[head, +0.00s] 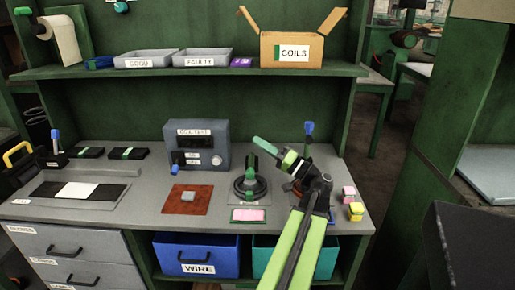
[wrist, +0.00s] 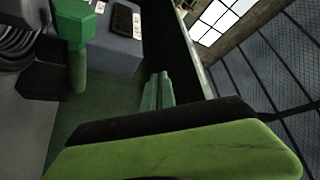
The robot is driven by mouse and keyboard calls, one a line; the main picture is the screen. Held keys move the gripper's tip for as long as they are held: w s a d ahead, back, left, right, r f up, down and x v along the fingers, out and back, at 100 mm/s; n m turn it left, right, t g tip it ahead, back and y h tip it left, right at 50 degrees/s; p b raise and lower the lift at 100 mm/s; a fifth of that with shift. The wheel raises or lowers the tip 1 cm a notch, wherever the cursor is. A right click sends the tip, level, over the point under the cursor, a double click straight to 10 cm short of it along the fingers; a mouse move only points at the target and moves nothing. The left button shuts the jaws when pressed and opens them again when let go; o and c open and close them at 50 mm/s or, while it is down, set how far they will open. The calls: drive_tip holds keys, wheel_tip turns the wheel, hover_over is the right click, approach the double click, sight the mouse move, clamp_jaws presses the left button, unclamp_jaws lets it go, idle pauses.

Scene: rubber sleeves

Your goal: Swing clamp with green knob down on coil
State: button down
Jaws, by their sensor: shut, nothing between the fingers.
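The black coil (head: 262,189) lies on a grey plate on the bench, right of the centre. A green clamp part (head: 250,172) stands in the middle of the coil; how far its arm is swung is hard to tell. In the wrist view a green block with a rod (wrist: 78,30) shows large at upper left, beside part of the dark coil (wrist: 18,42). My gripper (head: 257,141) is shut and empty, its green fingers pointing up-left above and behind the coil. The fingers also show in the wrist view (wrist: 158,92), apart from the green block.
A grey tester box (head: 197,146) stands left of the coil. A blue-knobbed clamp (head: 309,129) stands behind my arm. A brown mat (head: 186,199) and a pink pad (head: 248,215) lie nearby. The shelf (head: 180,69) crosses above.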

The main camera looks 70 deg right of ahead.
drive_tip(key=s+a+r+p, duration=0.1)
drive_tip(key=s+r+p, duration=1)
drive_tip(key=shift+s+a, duration=0.25)
drive_tip(key=shift+s, duration=0.05)
idle(0.4)
